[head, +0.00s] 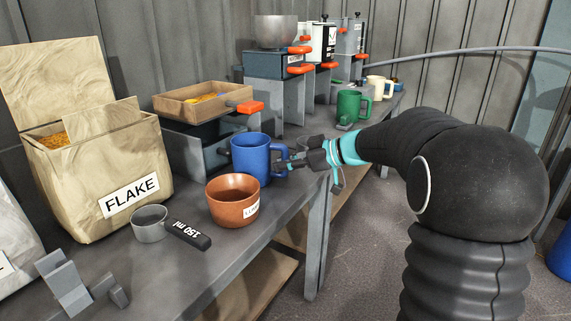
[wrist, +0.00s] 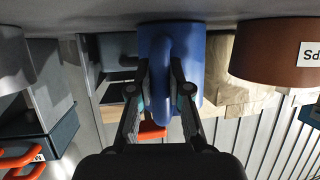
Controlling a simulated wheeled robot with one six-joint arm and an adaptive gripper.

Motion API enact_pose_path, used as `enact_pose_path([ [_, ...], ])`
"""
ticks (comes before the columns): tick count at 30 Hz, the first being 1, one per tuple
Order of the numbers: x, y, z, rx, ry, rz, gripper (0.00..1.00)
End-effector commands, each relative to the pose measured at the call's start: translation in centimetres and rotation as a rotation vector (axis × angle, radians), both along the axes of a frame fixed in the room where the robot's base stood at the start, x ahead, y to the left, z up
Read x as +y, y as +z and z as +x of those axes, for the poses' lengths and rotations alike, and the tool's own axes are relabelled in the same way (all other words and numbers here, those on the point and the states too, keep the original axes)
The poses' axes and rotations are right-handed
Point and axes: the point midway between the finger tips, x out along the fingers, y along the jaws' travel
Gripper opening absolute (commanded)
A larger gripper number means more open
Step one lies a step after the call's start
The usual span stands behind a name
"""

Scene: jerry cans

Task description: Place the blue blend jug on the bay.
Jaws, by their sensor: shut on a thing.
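The blue jug (head: 250,160) is upright at the table's front, just behind and right of a brown bowl. My gripper (head: 285,163) comes from the right and is shut on its handle. The wrist view is upside down; there the blue jug (wrist: 194,45) faces me, with its handle between the two fingers of my gripper (wrist: 161,80). I cannot tell whether the jug's base touches the table. No label reading "bay" shows; a grey stand with a dark recess (head: 195,150) is directly behind and left of the jug.
The brown bowl (head: 233,203) and a 150 ml scoop (head: 150,224) are close in front. A FLAKE sack (head: 95,170) stands left. A wooden tray (head: 205,98) with an orange handle sits above the recess. A green mug (head: 348,108) and several orange-handled dispensers stand farther along the table (head: 235,262).

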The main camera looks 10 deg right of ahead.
Motion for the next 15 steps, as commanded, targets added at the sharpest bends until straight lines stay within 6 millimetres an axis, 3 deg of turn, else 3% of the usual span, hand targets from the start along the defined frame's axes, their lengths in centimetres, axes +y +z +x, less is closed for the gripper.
enact_pose_path([
  [4,0.00,-0.32,0.00,-0.001,0.000,0.000,0.00],
  [5,0.00,-0.25,0.00,0.000,0.000,0.000,0.23],
  [7,-0.01,-0.20,0.00,0.000,0.000,0.000,0.40],
  [15,-0.01,-0.19,-0.01,0.000,0.000,0.000,0.43],
])
